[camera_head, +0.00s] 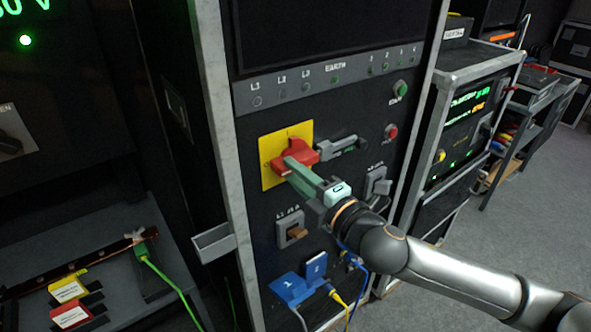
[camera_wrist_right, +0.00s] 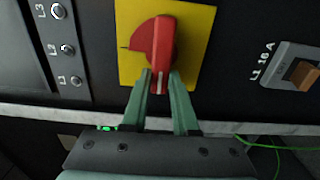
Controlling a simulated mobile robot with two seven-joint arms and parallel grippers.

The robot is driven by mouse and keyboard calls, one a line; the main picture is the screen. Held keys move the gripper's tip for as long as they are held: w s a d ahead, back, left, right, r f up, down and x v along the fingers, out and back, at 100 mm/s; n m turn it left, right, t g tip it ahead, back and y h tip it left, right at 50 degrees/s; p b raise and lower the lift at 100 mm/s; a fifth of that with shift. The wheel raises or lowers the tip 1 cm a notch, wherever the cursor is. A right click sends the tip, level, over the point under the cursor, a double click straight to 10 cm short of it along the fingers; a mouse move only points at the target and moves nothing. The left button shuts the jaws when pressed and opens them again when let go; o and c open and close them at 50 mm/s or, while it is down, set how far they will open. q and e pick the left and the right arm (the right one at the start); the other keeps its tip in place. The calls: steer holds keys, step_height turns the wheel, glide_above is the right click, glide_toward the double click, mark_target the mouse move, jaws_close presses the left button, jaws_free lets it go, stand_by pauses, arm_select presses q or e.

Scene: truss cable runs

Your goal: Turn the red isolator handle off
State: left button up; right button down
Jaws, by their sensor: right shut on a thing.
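The red isolator handle (camera_head: 293,157) sits on a square yellow plate (camera_head: 269,175) on the dark front panel of the rack. My right gripper (camera_head: 291,164) reaches it from the lower right, and its green fingers are shut on the handle. In the right wrist view the red handle (camera_wrist_right: 161,50) stands upright in the picture on its yellow plate (camera_wrist_right: 130,67), with its near end between the fingertips (camera_wrist_right: 161,84). The fingers hide part of the handle in the head view. My left gripper is not in view.
Below the handle are a small breaker (camera_head: 292,228) and blue tags (camera_head: 291,288) with cables. A grey bar handle (camera_head: 337,147) is close on the right. Green (camera_head: 400,88) and red (camera_head: 391,131) buttons sit further right. A grey bracket (camera_head: 213,242) juts out at the left rack edge.

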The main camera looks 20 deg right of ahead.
stand_by(0.4)
steer(key=c, duration=0.7)
jaws_free()
steer(key=shift+d, duration=0.1)
